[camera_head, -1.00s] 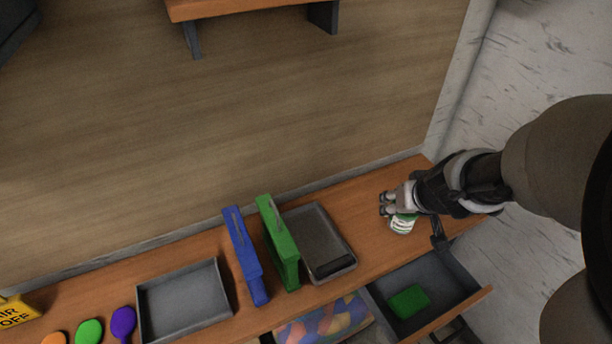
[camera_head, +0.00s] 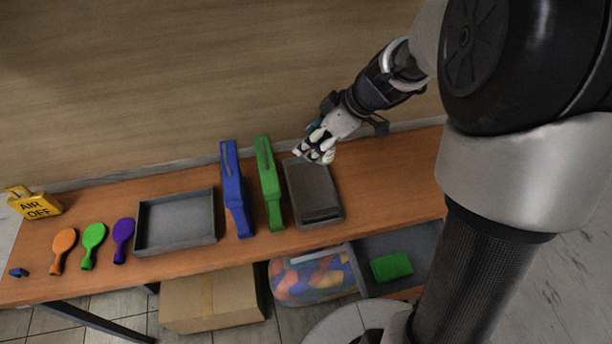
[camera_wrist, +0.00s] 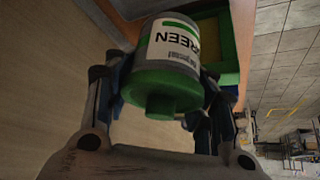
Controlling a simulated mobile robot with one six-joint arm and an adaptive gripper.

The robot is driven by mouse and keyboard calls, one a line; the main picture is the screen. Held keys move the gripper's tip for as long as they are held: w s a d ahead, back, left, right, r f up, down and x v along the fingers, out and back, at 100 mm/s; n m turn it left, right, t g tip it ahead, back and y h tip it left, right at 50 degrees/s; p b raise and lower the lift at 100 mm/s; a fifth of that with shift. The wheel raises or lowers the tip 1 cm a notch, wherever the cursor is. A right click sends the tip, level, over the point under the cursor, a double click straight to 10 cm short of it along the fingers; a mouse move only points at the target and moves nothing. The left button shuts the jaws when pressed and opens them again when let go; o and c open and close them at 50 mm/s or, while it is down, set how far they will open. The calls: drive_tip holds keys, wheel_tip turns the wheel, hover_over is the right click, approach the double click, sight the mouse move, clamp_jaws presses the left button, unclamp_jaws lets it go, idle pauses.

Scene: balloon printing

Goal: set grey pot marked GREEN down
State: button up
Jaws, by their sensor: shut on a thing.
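The grey pot marked GREEN (camera_wrist: 172,50) fills the middle of the wrist view. It has a white label reading GREEN and a green end (camera_wrist: 160,88) facing the camera. My gripper (camera_head: 318,152) is shut on it, with dark fingers on both sides in the wrist view. In the head view my gripper is at the far end of the dark grey tray (camera_head: 312,192). There the pot is mostly hidden by the fingers, and I cannot tell whether it touches anything.
A shallow grey tray (camera_head: 140,228) lies further left, with paddle-shaped balloons beyond. The bench (camera_head: 385,190) is clear to the right. An open drawer (camera_head: 424,258) holds a green block (camera_head: 391,266).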

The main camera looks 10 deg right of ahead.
drive_tip(key=n+g, duration=0.1)
drive_tip(key=n, duration=0.1)
drive_tip(key=n+g+y+b, duration=0.1)
drive_tip(key=n+g+b, duration=0.1)
drive_tip(key=n+b, duration=0.3)
approach(296, 201)
drive_tip(key=shift+m, duration=0.6)
drive_tip(key=b+x, duration=0.1)
drive_tip(key=x, duration=0.4)
drive_tip(key=shift+s+r, duration=0.1)
drive_tip(key=shift+f+b, duration=0.2)
drive_tip(key=shift+b, duration=0.2)
drive_tip(key=o, duration=0.9)
drive_tip(key=shift+r, duration=0.1)
